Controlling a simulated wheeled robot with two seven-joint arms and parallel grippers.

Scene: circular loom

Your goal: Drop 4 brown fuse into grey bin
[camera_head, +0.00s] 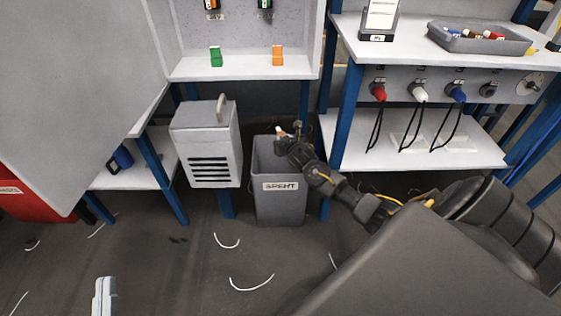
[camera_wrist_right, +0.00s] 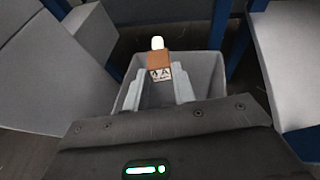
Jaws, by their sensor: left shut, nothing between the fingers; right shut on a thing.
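The grey bin (camera_head: 280,207) stands on the floor with a label reading SPENT on its front. My right gripper (camera_head: 284,135) is over the bin's opening. In the right wrist view my right gripper (camera_wrist_right: 165,88) is shut on a brown fuse (camera_wrist_right: 160,61) with a white tip and a printed label. The grey bin (camera_wrist_right: 207,76) opens below and around the fuse in that view. The fuse shows only as a small blur in the head view (camera_head: 279,130). My left gripper (camera_head: 104,291) is at the bottom left, shut and empty, away from the bin. The inside of the bin is mostly hidden.
A white vented box (camera_head: 207,143) is left of the bin. A shelf (camera_head: 240,66) behind holds a green and an orange fuse. At right, a grey tray (camera_head: 480,40) holds coloured parts above a panel with red, white and blue plugs. White curved strips lie on the floor.

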